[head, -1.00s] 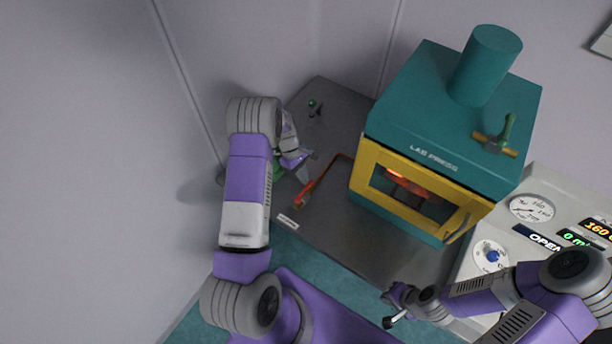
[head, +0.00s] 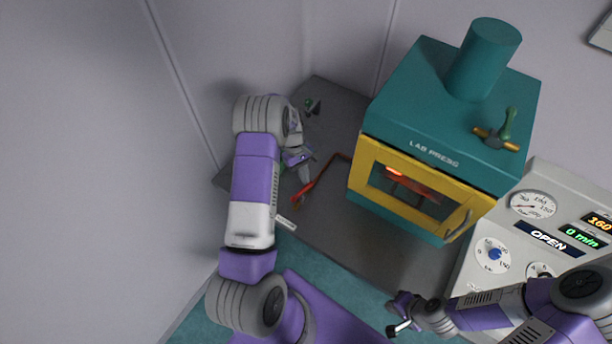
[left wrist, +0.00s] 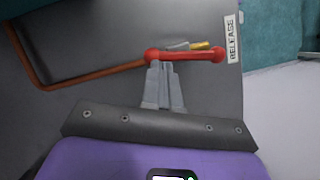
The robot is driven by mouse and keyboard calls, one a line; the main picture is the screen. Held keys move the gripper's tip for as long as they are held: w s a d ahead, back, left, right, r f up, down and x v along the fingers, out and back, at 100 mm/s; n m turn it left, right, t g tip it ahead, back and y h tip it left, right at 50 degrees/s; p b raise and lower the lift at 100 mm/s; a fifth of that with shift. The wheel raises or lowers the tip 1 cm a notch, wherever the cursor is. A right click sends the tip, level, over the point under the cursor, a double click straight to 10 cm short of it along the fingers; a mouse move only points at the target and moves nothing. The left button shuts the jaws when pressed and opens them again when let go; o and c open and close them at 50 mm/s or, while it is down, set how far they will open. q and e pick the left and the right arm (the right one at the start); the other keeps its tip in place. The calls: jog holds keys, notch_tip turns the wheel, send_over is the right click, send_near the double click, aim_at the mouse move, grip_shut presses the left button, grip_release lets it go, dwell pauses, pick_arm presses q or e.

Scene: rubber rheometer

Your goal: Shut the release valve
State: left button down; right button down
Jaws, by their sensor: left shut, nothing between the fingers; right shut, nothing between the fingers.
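The release valve's red lever (left wrist: 190,55) has a round knob at each end and lies along the line of the copper pipe (left wrist: 100,75) in the left wrist view. Its right end is beside the RELEASE label (left wrist: 233,42). In the head view the lever (head: 302,194) is on the dark bench, left of the press. My left gripper (left wrist: 161,64) is shut and empty, its fingertips at the lever's left knob. Whether they touch it I cannot tell. In the head view my left gripper (head: 305,178) partly hides this area. My right gripper (head: 399,327) is shut and empty, low in front of the bench.
The teal and yellow lab press (head: 430,150) stands on the bench, its lever handle (head: 507,125) on top. A control panel (head: 535,220) at right has gauges and displays reading OPEN and 0 min. The bench front (head: 365,225) is clear. A wall is at left.

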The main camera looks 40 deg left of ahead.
pick_arm(q)
jog(key=shift+w+d+m+g+b, duration=0.1)
jog(key=shift+d+m+g+b, duration=0.3)
jog(key=shift+m, duration=0.7)
jog(key=shift+d+m+g+y+b, duration=0.15)
jog(key=shift+d+m+y+b, duration=0.15)
jog(key=shift+m, duration=0.3)
jog(key=shift+d+m+g+y+b, duration=0.2)
jog(key=shift+m+b, duration=0.1)
jog(key=shift+m, duration=0.3)
jog(key=shift+d+m, duration=0.2)
jog(key=shift+m, duration=0.4)
jog(key=shift+d+m+g+y+b, duration=0.15)
jog(key=shift+m+g+y+b, duration=0.15)
jog(key=shift+m, duration=0.2)
jog(key=shift+d+m, duration=0.1)
jog(key=shift+m, duration=0.2)
jog(key=shift+d+m+g+y+b, duration=0.15)
jog(key=shift+d+m+y+b, duration=0.15)
jog(key=shift+m, duration=0.4)
jog(key=shift+d+m+g+y+b, duration=0.15)
jog(key=shift+m+y, duration=0.15)
jog(key=shift+m, duration=0.4)
jog(key=shift+s+d+m+y, duration=0.2)
jog(key=shift+m, duration=0.35)
jog(key=shift+s+d+m+y, duration=0.15)
jog(key=shift+m+y, duration=0.05)
jog(key=shift+m, duration=0.35)
jog(key=shift+s+a, duration=0.1)
